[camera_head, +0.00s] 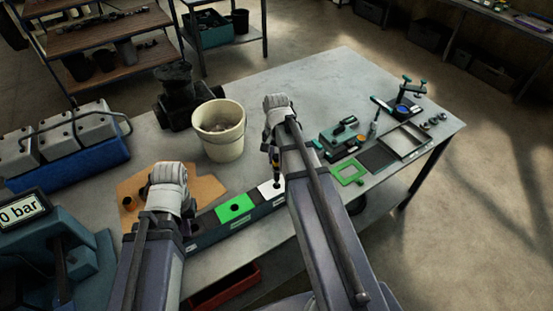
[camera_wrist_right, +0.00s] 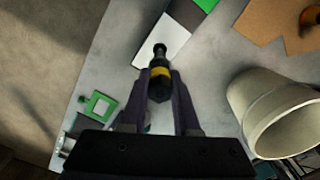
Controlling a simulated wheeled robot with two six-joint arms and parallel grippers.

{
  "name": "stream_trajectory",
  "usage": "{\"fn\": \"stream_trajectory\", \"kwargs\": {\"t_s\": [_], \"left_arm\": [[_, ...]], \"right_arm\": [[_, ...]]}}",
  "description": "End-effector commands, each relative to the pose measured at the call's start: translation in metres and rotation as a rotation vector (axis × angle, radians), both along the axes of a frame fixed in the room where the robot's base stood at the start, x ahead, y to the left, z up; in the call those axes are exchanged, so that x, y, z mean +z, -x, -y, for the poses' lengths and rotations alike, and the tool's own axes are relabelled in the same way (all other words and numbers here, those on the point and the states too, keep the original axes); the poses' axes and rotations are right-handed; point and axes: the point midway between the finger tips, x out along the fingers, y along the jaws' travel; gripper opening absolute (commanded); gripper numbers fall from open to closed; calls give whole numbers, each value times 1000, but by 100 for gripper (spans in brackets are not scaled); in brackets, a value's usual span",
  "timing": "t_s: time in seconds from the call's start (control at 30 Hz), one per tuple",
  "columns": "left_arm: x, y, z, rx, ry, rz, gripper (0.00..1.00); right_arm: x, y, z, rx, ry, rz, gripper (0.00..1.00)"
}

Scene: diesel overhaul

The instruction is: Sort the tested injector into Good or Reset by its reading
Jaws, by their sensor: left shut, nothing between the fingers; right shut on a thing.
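My right gripper (camera_head: 273,150) is shut on the injector (camera_head: 276,168), a dark body with a yellow band. The injector (camera_wrist_right: 160,82) also shows between the fingers (camera_wrist_right: 160,92) in the right wrist view. Its tip appears over the white section (camera_head: 266,187) of a long sorting tray; I cannot tell whether it touches. The tray also has a green section (camera_head: 235,208) and dark sections; its front labels are too small to read. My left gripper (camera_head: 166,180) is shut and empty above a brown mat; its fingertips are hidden. A tester display (camera_head: 22,209) at the left edge shows "0 bar", partly cut off.
A cream bucket (camera_head: 219,130) stands behind the tray, between the arms. A blue-based engine part (camera_head: 70,155) is at left. A green frame (camera_head: 347,173), a metal tray (camera_head: 407,141) and small tools lie at right. The table's back middle is clear.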

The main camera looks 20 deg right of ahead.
Motion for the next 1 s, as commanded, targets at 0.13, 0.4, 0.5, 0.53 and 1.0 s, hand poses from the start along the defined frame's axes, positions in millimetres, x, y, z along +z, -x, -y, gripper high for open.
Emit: {"fn": "stream_trajectory", "kwargs": {"t_s": [0.13, 0.4, 0.5, 0.53, 1.0], "left_arm": [[-7, 0, 0, 0, 0, 0, 0], [-16, 0, 0, 0, 0, 0, 0], [-19, 0, 0, 0, 0, 0, 0], [-20, 0, 0, 0, 0, 0, 0], [-32, 0, 0, 0, 0, 0, 0]], "right_arm": [[-7, 0, 0, 0, 0, 0, 0], [-16, 0, 0, 0, 0, 0, 0], [-19, 0, 0, 0, 0, 0, 0], [-20, 0, 0, 0, 0, 0, 0], [-32, 0, 0, 0, 0, 0, 0]]}}
